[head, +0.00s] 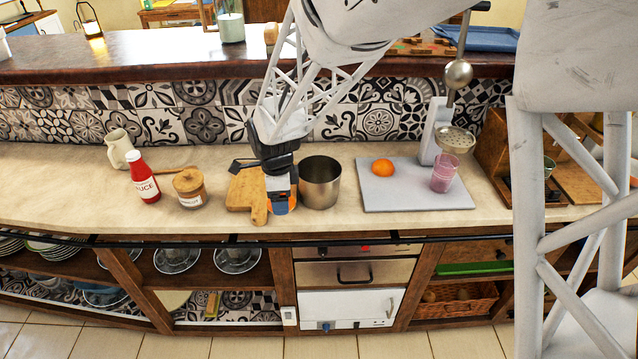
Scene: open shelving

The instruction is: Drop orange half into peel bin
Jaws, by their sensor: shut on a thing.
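My gripper (280,196) is low over the counter at the right edge of the wooden cutting board, just left of the metal bin. It is shut on an orange-coloured thing that matches the orange half and shows only in part between and below the fingers. The metal bin (321,184) is an upright, open-topped steel cylinder, taken as the peel bin; its bottom is hidden from this angle. Another orange piece (382,167) lies on the grey board (400,197); I cannot tell if it is whole or half.
A juicer (437,135) with a pink-filled glass (444,175) stands on the grey board. A tiled wall (205,125) rises behind.

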